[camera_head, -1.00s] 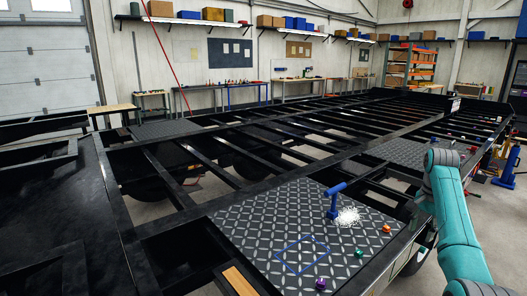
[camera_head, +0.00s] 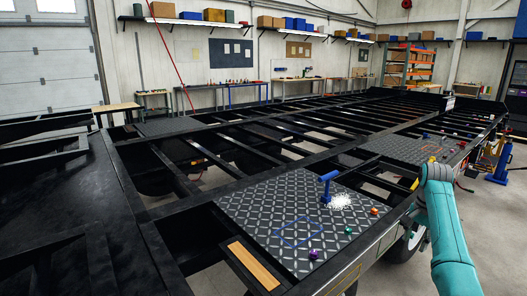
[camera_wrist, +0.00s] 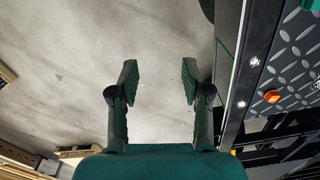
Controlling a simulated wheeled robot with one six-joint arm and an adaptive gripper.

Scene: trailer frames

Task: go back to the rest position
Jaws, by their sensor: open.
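My gripper (camera_wrist: 160,82) shows in the wrist view, its two dark green fingers spread apart with nothing between them. Only bare concrete floor lies behind the fingers. In the head view my teal arm stands at the right, beside the trailer frame, and the gripper itself cannot be made out there.
The trailer frame's diamond plate (camera_head: 262,213) bears a blue tool (camera_head: 326,187), a white pile (camera_head: 340,201), a blue outlined square (camera_head: 299,232), and purple (camera_head: 314,254), green (camera_head: 348,230) and orange (camera_head: 374,211) pieces.

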